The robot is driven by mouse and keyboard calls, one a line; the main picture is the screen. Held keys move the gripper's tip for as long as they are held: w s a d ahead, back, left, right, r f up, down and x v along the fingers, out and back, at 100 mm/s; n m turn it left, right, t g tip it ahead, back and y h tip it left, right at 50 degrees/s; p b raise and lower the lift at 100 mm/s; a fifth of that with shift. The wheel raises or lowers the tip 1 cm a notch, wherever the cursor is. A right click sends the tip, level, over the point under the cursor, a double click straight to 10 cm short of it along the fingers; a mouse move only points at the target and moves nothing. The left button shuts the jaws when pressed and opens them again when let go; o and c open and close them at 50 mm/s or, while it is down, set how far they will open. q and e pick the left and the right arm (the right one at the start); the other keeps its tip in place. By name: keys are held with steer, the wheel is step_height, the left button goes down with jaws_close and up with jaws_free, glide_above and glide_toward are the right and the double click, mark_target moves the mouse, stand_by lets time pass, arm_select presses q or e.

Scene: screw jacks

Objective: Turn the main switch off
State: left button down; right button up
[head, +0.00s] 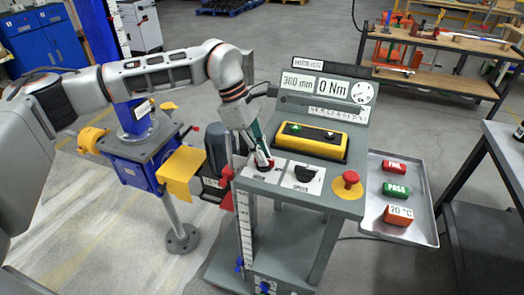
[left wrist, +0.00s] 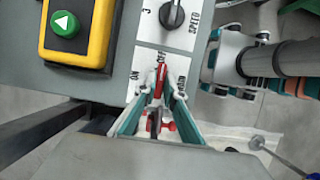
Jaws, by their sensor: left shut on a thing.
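The main switch is a red handle (left wrist: 159,86) on a white plate (left wrist: 146,62) at the near left of the grey console top. My left gripper (head: 264,166) comes down on it from above in the head view and hides most of it. In the left wrist view the teal fingers (left wrist: 160,100) of that gripper are closed around the red handle, one on each side. The handle's red tip points up in that view, toward the speed dial side. A label reading ON lies left of it; the other small labels are hard to read. My right gripper is not clearly seen.
The speed dial (head: 303,174) and a red mushroom button (head: 346,183) sit right of the switch. A yellow pendant box (head: 311,141) lies behind. A tray (head: 425,222) with coloured blocks stands right. A blue jack (head: 131,168) stands left.

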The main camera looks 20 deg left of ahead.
arm_select(q)
steer(key=shift+r, duration=0.1)
stand_by(0.4)
steer(key=c, duration=2.1)
jaws_free()
steer(key=shift+c, duration=0.2)
steer(key=v, duration=1.2)
